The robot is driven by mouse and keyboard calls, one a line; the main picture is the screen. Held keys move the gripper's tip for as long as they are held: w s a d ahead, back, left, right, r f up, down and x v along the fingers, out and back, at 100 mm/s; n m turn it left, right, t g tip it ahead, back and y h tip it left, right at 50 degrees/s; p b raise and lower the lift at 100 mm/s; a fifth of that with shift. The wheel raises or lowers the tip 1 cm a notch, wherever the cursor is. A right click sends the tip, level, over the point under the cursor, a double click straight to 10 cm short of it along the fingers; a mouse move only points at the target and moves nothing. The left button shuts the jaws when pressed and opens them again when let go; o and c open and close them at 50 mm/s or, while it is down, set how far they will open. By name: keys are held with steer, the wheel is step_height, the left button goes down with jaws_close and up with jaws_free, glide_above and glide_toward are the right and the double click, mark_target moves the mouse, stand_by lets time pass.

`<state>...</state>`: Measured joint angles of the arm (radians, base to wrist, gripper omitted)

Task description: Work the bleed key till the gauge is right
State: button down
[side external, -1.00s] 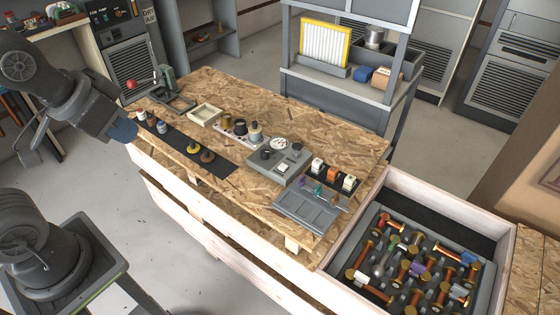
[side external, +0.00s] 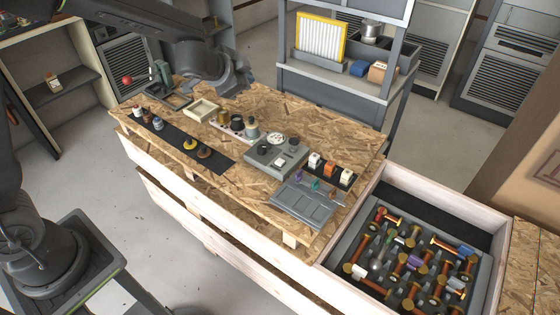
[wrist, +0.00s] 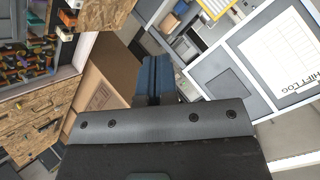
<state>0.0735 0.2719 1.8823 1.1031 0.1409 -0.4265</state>
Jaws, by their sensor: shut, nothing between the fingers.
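A grey box (side external: 262,166) sits on the chipboard bench. It carries a small white round dial (side external: 275,138), which looks like the gauge; its reading is too small to make out. A black knob (side external: 263,149) and a pale square piece (side external: 281,161) are also on the box. I cannot tell which part is the bleed key. My gripper (side external: 240,88) is above the back of the bench, up and left of the box and apart from it. In the wrist view its blue fingers (wrist: 154,80) are together and empty; the box is not identifiable there.
Several small jars and a white tray (side external: 201,110) stand left of the box. Coloured blocks (side external: 330,169) and a grey compartment tray (side external: 300,205) lie to its right. An open drawer of spools (side external: 400,265) is at front right. A shelf rack (side external: 345,80) stands behind.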

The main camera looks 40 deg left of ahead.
steer(key=w+d+f+m+h, duration=0.3)
steer(key=w+d+f+m, duration=0.15)
steer(key=f, duration=0.45)
steer(key=m+g+h, duration=0.2)
glide_above(280, 163)
step_height(280, 163, down, 7)
steer(key=shift+w+r+n, duration=0.1)
steer(key=shift+n, duration=0.15)
steer(key=shift+f, duration=4.4)
steer(key=shift+f, duration=0.15)
steer(key=shift+f, duration=0.25)
